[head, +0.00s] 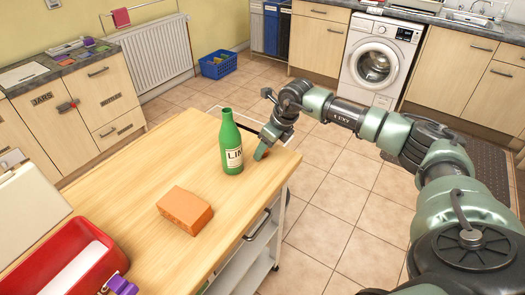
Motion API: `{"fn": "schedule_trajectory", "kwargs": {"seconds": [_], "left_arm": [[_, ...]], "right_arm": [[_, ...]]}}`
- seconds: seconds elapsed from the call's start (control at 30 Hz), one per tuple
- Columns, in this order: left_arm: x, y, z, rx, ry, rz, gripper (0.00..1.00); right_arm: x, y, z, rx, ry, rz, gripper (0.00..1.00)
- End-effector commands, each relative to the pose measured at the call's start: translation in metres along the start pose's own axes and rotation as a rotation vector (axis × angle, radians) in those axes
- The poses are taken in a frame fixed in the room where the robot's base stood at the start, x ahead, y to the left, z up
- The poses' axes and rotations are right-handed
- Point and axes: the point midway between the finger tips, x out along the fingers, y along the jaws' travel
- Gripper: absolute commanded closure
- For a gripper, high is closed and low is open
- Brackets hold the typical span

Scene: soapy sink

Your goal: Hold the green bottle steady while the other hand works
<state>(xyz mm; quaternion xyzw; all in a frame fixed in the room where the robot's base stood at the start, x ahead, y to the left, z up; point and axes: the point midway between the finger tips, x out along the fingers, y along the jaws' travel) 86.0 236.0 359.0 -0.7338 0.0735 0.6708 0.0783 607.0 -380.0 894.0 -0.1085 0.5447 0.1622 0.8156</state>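The green bottle (230,158) stands upright on the wooden tabletop, near its far right edge, with its label facing me. My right arm reaches in from the right, and its gripper (261,151) hangs just right of the bottle, above the table edge. A narrow gap shows between that gripper and the bottle, so it does not appear to hold it. The view does not make clear how far its fingers are apart. I cannot make out my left gripper in this view.
An orange block (184,209) lies on the tabletop in front of the bottle. A red tub (42,258) with something white inside and a purple item (122,285) are at lower left. The tabletop (120,185) left of the bottle is clear. A blue crate (218,65) sits on the floor behind.

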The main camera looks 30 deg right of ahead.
Motion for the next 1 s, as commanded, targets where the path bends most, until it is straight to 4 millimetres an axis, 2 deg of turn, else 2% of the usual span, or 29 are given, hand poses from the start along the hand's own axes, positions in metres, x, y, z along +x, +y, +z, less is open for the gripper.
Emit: {"fn": "schedule_trajectory", "kwargs": {"seconds": [0.03,0.17,0.47,0.67,0.83,1.0], "left_arm": [[0.0,0.0,0.0,0.0,0.0,0.0,0.64],[0.0,0.0,0.0,0.0,0.0,0.0,0.64],[0.0,0.0,0.0,0.0,0.001,0.0,0.64],[0.003,0.0,-0.001,0.0,0.001,0.0,0.64],[0.007,0.0,0.0,0.0,0.002,0.0,0.64],[0.013,0.001,0.0,0.0,0.002,0.0,0.64]], "right_arm": [[0.0,0.0,0.0,0.0,0.0,0.0,0.64],[0.0,0.0,0.0,0.0,0.0,0.0,1.0],[-0.002,0.0,0.001,0.0,-0.001,0.0,1.0],[-0.015,-0.001,0.007,0.0,-0.004,-0.001,1.0],[-0.043,-0.001,0.02,-0.001,-0.007,-0.001,1.0],[-0.089,0.0,0.039,-0.001,-0.009,-0.001,1.0]]}}
